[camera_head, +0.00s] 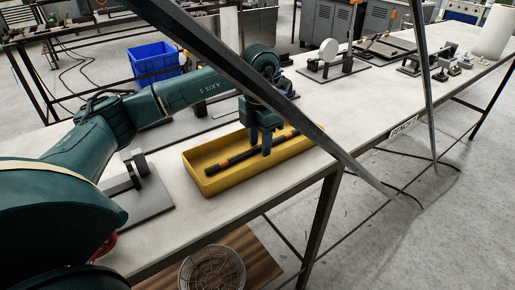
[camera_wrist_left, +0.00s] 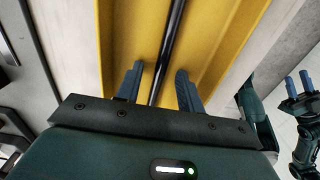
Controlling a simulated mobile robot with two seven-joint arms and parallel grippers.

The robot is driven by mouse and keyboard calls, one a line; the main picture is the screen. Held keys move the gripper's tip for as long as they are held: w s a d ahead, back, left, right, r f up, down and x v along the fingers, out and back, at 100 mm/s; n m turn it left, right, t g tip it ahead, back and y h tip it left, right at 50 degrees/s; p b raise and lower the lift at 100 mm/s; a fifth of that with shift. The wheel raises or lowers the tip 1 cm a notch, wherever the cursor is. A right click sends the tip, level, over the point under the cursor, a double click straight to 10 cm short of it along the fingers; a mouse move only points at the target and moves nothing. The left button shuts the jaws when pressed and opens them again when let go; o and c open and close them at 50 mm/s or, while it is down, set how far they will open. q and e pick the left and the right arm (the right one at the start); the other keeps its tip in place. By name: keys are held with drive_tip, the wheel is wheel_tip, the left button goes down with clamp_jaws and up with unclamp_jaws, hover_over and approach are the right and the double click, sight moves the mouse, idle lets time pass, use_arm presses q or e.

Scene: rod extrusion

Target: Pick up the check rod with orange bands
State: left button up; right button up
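A dark rod (camera_head: 232,159) lies lengthwise in a yellow tray (camera_head: 204,188) on the workbench. Small reddish-orange marks show faintly near its ends in the head view. My left gripper (camera_head: 260,152) points down into the tray over the rod's middle. In the left wrist view, the dark rod (camera_wrist_left: 172,45) runs between the two blue fingers of my left gripper (camera_wrist_left: 158,85). The fingers are apart, with space on each side of the rod. My right gripper (camera_wrist_left: 298,82) shows at the right edge of the left wrist view, away from the tray, with its two fingers apart.
A grey fixture (camera_head: 135,168) stands left of the tray. Other devices (camera_head: 330,62) and a white cylinder (camera_head: 494,35) stand farther along the bench (camera_head: 200,215). A blue crate (camera_head: 154,62) is behind. A wire basket (camera_head: 212,268) sits below the front edge.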

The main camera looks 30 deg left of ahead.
use_arm(q)
clamp_jaws()
idle(0.3)
